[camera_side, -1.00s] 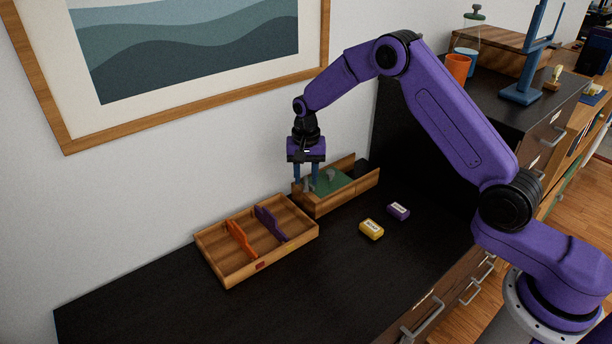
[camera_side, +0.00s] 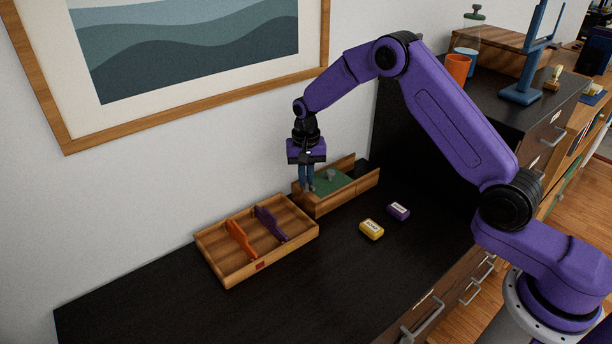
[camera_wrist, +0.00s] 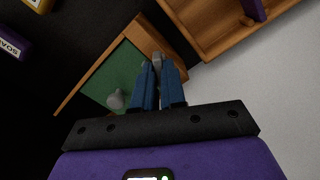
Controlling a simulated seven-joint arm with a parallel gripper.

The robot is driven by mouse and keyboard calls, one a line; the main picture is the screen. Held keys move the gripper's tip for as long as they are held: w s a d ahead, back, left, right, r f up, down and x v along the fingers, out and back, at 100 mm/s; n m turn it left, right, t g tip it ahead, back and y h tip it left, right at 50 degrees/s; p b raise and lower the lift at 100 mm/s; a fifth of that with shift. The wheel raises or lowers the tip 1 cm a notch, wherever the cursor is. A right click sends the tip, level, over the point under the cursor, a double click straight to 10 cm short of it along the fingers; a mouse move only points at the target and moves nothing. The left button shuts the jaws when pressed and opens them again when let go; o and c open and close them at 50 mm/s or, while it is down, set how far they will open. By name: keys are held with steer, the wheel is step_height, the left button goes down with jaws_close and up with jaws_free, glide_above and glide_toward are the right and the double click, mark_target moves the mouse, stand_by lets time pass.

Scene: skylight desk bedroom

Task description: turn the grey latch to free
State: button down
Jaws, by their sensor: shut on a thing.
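The grey latch (camera_wrist: 157,60) shows between my fingertips in the wrist view, at one end of a wooden box with a green floor (camera_wrist: 115,68). My gripper (camera_side: 307,188) points down over the left end of that box (camera_side: 340,200) in the side view. Its blue fingers are close together and shut on the latch; they hide most of it. A small grey knob (camera_side: 331,174) stands on the green floor, apart from my fingers; it also shows in the wrist view (camera_wrist: 116,98).
A wooden tray (camera_side: 222,273) with an orange divider (camera_side: 239,238) and a purple divider (camera_side: 268,223) lies left of the box. A yellow block (camera_side: 371,229) and a purple block (camera_side: 398,211) lie to the right. The wall is close behind. The front desk is clear.

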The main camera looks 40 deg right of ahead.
mark_target(306, 180)
steer(key=shift+n, duration=3.1)
steer(key=c, duration=1.2)
jaws_free()
step_height(306, 180, up, 18)
steer(key=shift+f, duration=0.25)
